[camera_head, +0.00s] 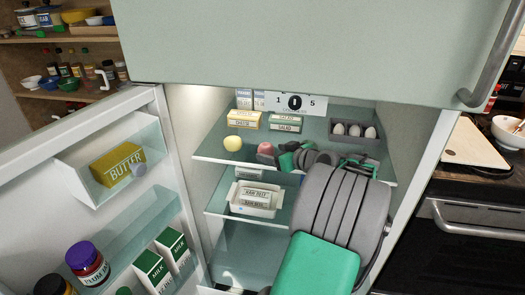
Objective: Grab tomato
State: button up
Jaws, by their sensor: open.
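A small reddish-pink round thing, which looks like the tomato (265,149), sits on the upper glass shelf (212,148) of the open fridge. My gripper (271,156) is at that shelf, just right of and in front of the tomato. It is open, and its dark finger covers part of the tomato's lower side. I cannot tell whether it touches the tomato. My grey and green arm comes in from the lower right and hides the right part of the lower shelves.
A pale yellow fruit (233,143) sits left of the tomato. Cartons (244,119) stand behind, and an egg tray (353,133) is at the right. A white tub (253,199) is on the shelf below. The open fridge door (112,134) is at the left; the upper door (300,50) overhangs.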

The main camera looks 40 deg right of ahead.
jog(key=x, duration=0.3)
jog(key=shift+s+f, duration=0.1)
jog(key=c, duration=1.5)
jog(key=shift+o, duration=0.2)
